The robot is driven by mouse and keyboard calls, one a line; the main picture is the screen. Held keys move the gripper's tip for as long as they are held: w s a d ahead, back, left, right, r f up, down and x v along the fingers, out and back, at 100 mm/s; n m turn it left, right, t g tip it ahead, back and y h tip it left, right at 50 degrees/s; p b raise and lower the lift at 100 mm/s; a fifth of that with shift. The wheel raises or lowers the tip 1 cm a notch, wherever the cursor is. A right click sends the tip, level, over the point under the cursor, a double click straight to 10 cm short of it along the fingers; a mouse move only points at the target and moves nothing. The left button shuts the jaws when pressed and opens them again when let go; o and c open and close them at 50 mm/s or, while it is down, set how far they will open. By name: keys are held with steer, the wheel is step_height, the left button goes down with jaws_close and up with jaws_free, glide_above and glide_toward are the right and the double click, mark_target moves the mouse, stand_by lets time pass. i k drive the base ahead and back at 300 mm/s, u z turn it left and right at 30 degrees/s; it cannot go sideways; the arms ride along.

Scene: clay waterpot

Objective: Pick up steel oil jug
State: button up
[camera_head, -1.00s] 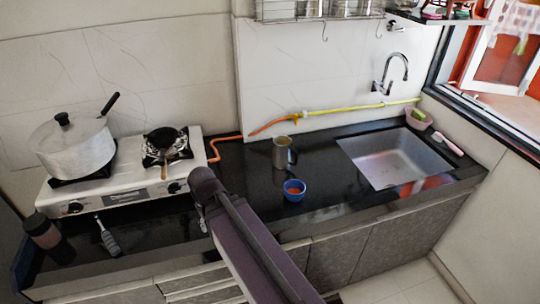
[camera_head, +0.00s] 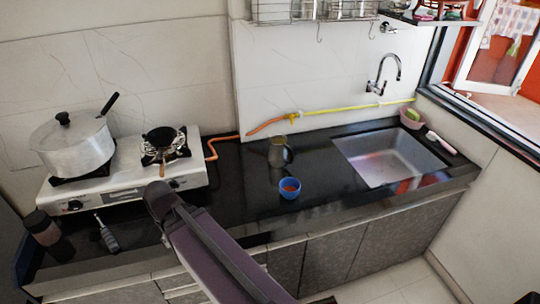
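The steel oil jug (camera_head: 278,154) stands upright on the black counter, right of the stove and left of the sink. Its dark handle is on its right side. A blue bowl with reddish contents stands in front of it, apart from it. My purple arm link rises from the bottom edge, in front of the counter and left of the jug. My gripper cannot be made out in this view, and nothing is seen touching the jug.
The blue bowl (camera_head: 290,188) is close in front of the jug. The white stove (camera_head: 125,190) bears a large lidded pot (camera_head: 75,148). The sink (camera_head: 388,158) lies right. An orange hose (camera_head: 265,127) runs behind the jug. Counter between jug and sink is clear.

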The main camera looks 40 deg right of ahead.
mark_target(278, 147)
steer(key=u, duration=0.05)
steer(key=k, duration=1.15)
steer(key=z, duration=1.55)
steer(key=i, duration=1.05)
steer(key=u, duration=0.1)
